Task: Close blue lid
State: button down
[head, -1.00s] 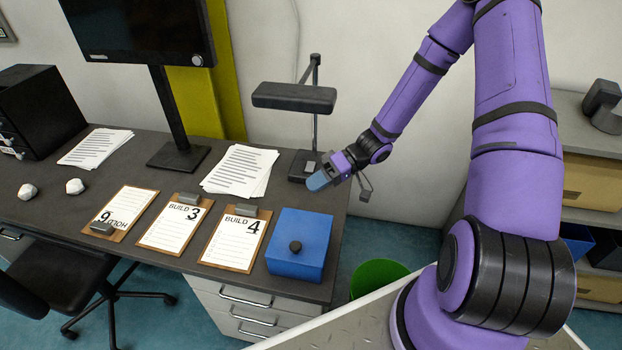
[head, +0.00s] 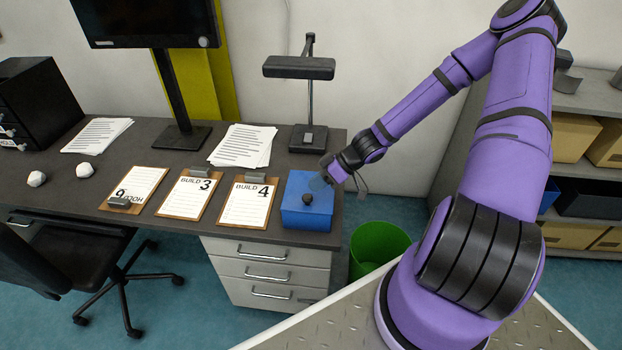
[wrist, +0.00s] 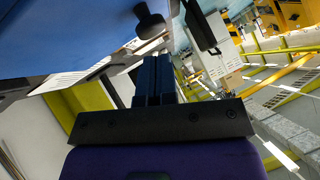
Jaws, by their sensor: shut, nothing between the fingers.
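The blue box (head: 308,221) stands at the right end of the desk. Its blue lid (head: 295,187) has a dark round knob (head: 307,199) and appears to lie flat on top. My gripper (head: 322,180) is at the back right corner of the lid, close to it; whether they touch I cannot tell. In the wrist view the fingers (wrist: 154,80) are together and empty. The blue lid (wrist: 70,30) fills the upper left there, with the knob (wrist: 150,20) beyond the fingertips.
Clipboards (head: 248,204) lie left of the box, and papers (head: 243,146) lie behind them. A black lamp (head: 300,68) stands behind the box. A green bin (head: 378,243) is on the floor to the right. A monitor (head: 145,20) stands further left.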

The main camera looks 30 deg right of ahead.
jog(key=shift+s+a+f, duration=0.15)
jog(key=shift+s+f, duration=0.15)
jog(key=shift+f, duration=0.3)
jog(key=shift+s+a+f, duration=0.1)
jog(key=shift+s+f, duration=0.15)
jog(key=shift+f, duration=0.35)
